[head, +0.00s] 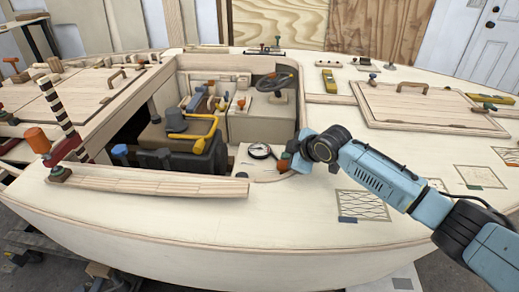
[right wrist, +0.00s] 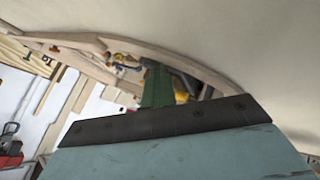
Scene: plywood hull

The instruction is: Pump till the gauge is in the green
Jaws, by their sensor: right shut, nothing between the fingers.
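The round gauge (head: 260,151), with a white face and a dark rim, sits on a pale panel at the cockpit's right front. Its needle and any green band are too small to read. A small orange-red knob (head: 282,165) shows just right of the gauge, partly hidden by my gripper. My right gripper (head: 293,154) is at this knob, shut and empty; whether it touches the knob I cannot tell. In the right wrist view its green fingers (right wrist: 157,86) are together. No pump can be clearly made out. My left gripper is not in view.
A yellow bent handle (head: 200,130) stands over a dark engine block in the cockpit. A steering wheel (head: 276,82) is behind. A curved wooden coaming (head: 150,184) runs along the front left. A wooden hatch (head: 425,104) lies right. The front deck is mostly clear.

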